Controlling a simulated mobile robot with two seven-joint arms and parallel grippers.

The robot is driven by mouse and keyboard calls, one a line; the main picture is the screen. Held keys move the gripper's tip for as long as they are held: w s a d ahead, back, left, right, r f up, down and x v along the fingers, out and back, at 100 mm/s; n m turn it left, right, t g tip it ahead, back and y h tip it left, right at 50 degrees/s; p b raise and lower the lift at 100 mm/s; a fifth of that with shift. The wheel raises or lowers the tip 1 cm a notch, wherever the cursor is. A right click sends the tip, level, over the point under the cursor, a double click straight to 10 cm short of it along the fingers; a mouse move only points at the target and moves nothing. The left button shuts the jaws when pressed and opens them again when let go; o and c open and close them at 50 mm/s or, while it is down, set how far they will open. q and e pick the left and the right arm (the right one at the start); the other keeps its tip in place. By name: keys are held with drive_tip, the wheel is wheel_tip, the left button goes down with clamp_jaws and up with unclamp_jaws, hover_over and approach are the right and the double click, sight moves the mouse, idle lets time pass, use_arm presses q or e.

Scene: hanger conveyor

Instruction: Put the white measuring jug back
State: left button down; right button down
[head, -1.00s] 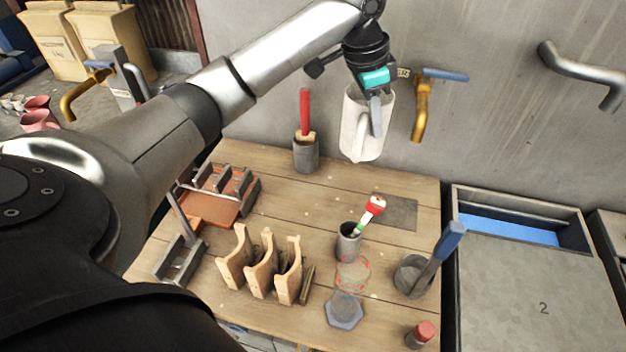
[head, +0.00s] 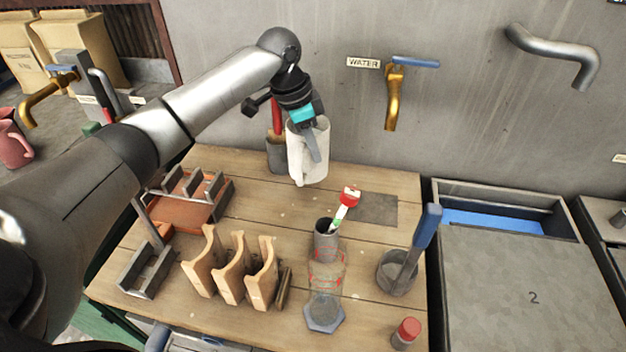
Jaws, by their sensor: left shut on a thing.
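The white measuring jug (head: 317,156) is held upright in my left gripper (head: 313,140), which is shut on it at the handle side. The jug hangs over the back of the wooden table (head: 395,178), in front of the grey wall. Whether its base touches the table cannot be told for sure; it looks a little above it. A dark flat square (head: 373,208) lies bare on the table to the right of and nearer than the jug. My right gripper is not in view.
A grey pot (head: 277,156) with a red-handled tool stands just left of the jug. A grey cup (head: 325,240) with a red-topped tool, a clear flask (head: 325,307), a mortar (head: 391,274) and wooden holders (head: 232,268) stand nearer. A brass WATER tap (head: 393,98) juts from the wall.

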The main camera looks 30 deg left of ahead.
sight(314, 180)
use_arm(q)
drive_tip(key=x, duration=0.2)
drive_tip(key=a+x, duration=0.1)
drive_tip(key=x, duration=0.1)
drive_tip(key=s+b+x, duration=0.1)
drive_tip(key=x, duration=0.1)
drive_tip(key=shift+w+f, duration=0.1)
drive_tip(key=shift+f, duration=0.8)
drive_tip(key=shift+f, duration=0.1)
drive_tip(key=c, duration=1)
unclamp_jaws()
drive_tip(key=shift+f, duration=0.15)
drive_tip(key=p+v, duration=0.2)
drive_tip(key=v, duration=1)
drive_tip(key=shift+a, duration=0.1)
